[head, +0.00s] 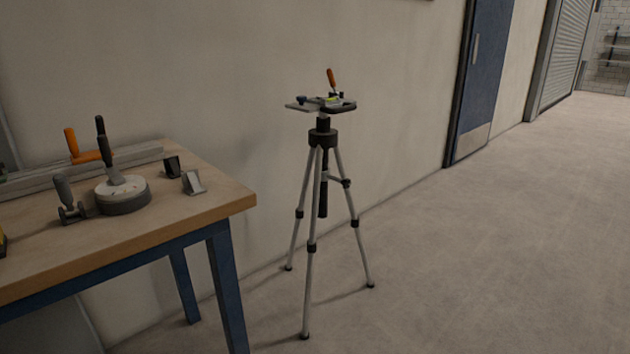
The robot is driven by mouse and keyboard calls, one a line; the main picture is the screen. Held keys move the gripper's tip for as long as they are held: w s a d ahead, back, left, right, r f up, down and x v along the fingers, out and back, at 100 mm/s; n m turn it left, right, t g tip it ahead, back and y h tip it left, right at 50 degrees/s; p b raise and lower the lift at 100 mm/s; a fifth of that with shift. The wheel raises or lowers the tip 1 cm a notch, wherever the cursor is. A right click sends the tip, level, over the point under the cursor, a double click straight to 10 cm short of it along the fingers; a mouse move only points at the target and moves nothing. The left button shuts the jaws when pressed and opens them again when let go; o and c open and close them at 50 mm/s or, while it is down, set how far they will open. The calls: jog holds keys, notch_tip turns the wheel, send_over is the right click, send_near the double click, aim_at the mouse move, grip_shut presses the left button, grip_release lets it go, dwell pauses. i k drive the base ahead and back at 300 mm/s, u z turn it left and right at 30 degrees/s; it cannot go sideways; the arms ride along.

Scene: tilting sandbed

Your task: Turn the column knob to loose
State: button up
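A silver and black tripod (311,215) stands upright on the floor with its legs spread. A black collar (323,138) sits at the top of its legs, around the centre column, which ends in a black lower part (323,200). A small dark knob-like part (346,183) shows beside the right leg. I cannot tell for sure which part is the column knob, or its setting. A flat plate (300,106) on top bears small parts and an orange-handled piece (331,78). My gripper is not in view.
A wood-topped workbench (225,198) with blue legs stands at the left, bearing a round grey device (123,196), clamps and small brackets. A wall is close behind the tripod. A blue door (481,85) is further back. The floor (480,260) to the right is clear.

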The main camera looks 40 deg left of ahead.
aim_at(345, 183)
jog(key=u, duration=0.85)
jog(key=i, duration=0.8)
jog(key=u, duration=0.9)
